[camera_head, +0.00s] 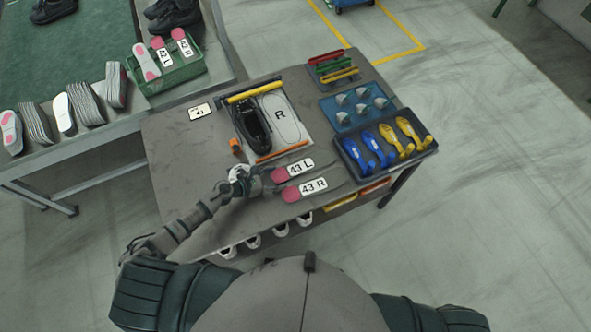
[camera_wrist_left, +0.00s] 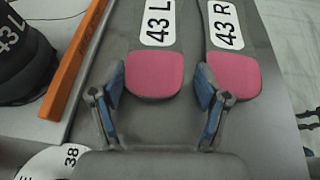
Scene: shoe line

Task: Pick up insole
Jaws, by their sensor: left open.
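Two grey insoles with pink heels lie side by side on the grey table. The insole labelled 43 L (camera_head: 281,174) is farther from me, and it also shows in the left wrist view (camera_wrist_left: 155,75). The insole labelled 43 R (camera_head: 291,194) is nearer, and it shows at the right in the wrist view (camera_wrist_left: 234,75). My left gripper (camera_head: 262,180) is open at the heel end of the insoles. In the wrist view its fingers (camera_wrist_left: 160,80) stand on either side of the 43 L heel, with no clear contact. My right gripper is not in view.
A board with a black shoe (camera_head: 252,128) and an outline marked R lies beyond the insoles, with an orange bar (camera_head: 281,149) along its near edge. A dark tray (camera_head: 348,158) holds blue and yellow shoe forms. A green crate (camera_head: 176,78) stands on the left bench.

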